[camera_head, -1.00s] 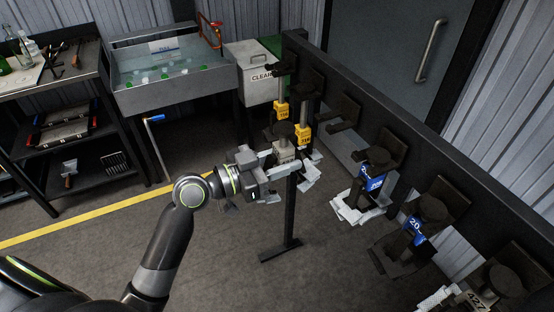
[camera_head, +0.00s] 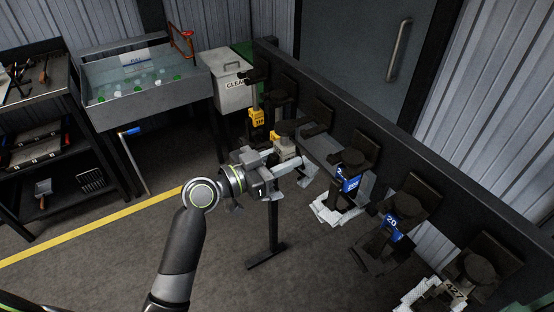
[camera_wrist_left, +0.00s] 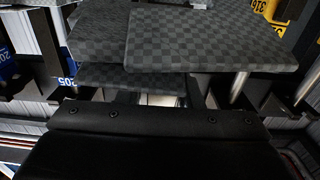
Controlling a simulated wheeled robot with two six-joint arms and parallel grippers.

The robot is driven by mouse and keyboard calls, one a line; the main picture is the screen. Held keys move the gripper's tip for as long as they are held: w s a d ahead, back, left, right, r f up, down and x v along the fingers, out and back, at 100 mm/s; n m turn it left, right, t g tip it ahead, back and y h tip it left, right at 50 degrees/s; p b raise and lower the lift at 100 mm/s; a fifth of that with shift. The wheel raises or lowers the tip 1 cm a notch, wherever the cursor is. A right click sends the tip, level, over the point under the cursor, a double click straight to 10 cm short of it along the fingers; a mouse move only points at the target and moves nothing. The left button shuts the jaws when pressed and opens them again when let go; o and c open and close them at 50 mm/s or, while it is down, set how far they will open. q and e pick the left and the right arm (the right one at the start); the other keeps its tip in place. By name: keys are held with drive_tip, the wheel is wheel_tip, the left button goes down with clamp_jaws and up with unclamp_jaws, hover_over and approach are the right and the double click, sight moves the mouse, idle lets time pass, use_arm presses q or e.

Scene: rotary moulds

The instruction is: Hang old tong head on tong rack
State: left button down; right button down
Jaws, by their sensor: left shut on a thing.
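My left gripper (camera_head: 284,165) is shut on a tong head with a grey body (camera_head: 286,148) and a dark round top (camera_head: 285,128). It holds the head up in front of the tong rack (camera_head: 345,125), a long dark rail with brackets. In the head view the held head overlaps a yellow-tagged tong head (camera_head: 275,136), and I cannot tell if it touches the rack. An empty-looking bracket (camera_head: 318,117) is just right of it. In the left wrist view dark checkered surfaces (camera_wrist_left: 200,40) fill the middle, and the held head is not clear. My right gripper is not in view.
Another yellow-tagged head (camera_head: 256,118) hangs farther back. Blue-tagged heads (camera_head: 348,180) (camera_head: 392,226) and one marked 427 (camera_head: 456,292) hang nearer. A grey bin (camera_head: 228,88), a water basin (camera_head: 140,92) and a tool shelf (camera_head: 40,130) stand behind left. The floor at left is open.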

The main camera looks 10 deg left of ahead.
use_arm(q)
drive_tip(key=b+x, duration=0.2)
drive_tip(key=x, duration=0.4)
drive_tip(key=shift+d, duration=0.2)
idle(0.4)
drive_tip(key=shift+w, duration=0.2)
drive_tip(key=shift+f+b, duration=0.4)
drive_tip(key=shift+b, duration=0.15)
idle(0.5)
drive_tip(key=c, duration=0.9)
unclamp_jaws()
drive_tip(key=shift+s, duration=0.1)
drive_tip(key=shift+f, duration=0.15)
drive_tip(key=shift+a, duration=0.1)
